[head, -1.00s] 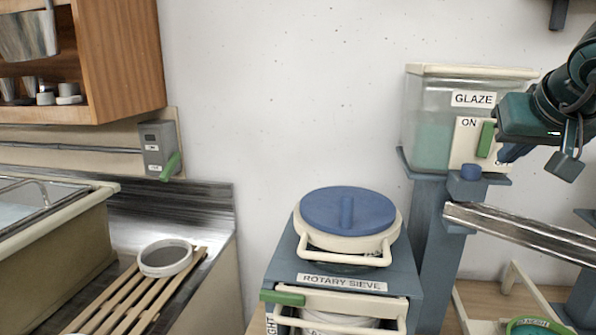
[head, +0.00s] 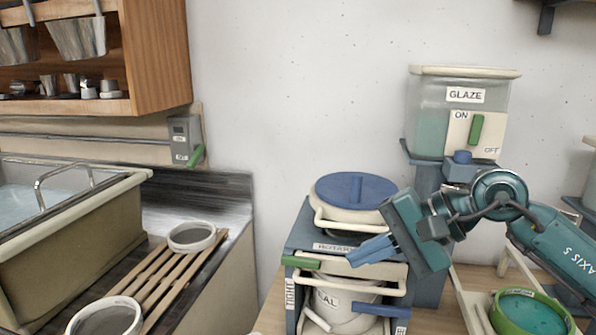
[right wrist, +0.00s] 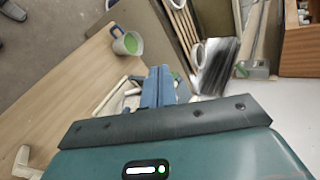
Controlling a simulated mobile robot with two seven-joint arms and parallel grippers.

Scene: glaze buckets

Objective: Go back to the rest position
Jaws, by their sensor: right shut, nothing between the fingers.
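My right gripper (head: 372,252) is shut and empty. In the head view it hangs in front of the rotary sieve stand (head: 297,240), pointing left, and hides part of its label. Its shut blue fingers also show in the right wrist view (right wrist: 158,88). My right arm comes in from the right edge. The glaze tank (head: 432,115) with its green ON/OFF lever (head: 477,130) stands behind and above the gripper, apart from it. My left gripper is not in view.
A blue-lidded sieve (head: 345,190) tops the stand. A green-rimmed bucket (head: 530,312) stands at the lower right. A sink (head: 75,230), slatted rack (head: 165,275) and wooden cabinet (head: 157,55) are at left. The right wrist view shows a jug with green contents (right wrist: 127,42) on the table.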

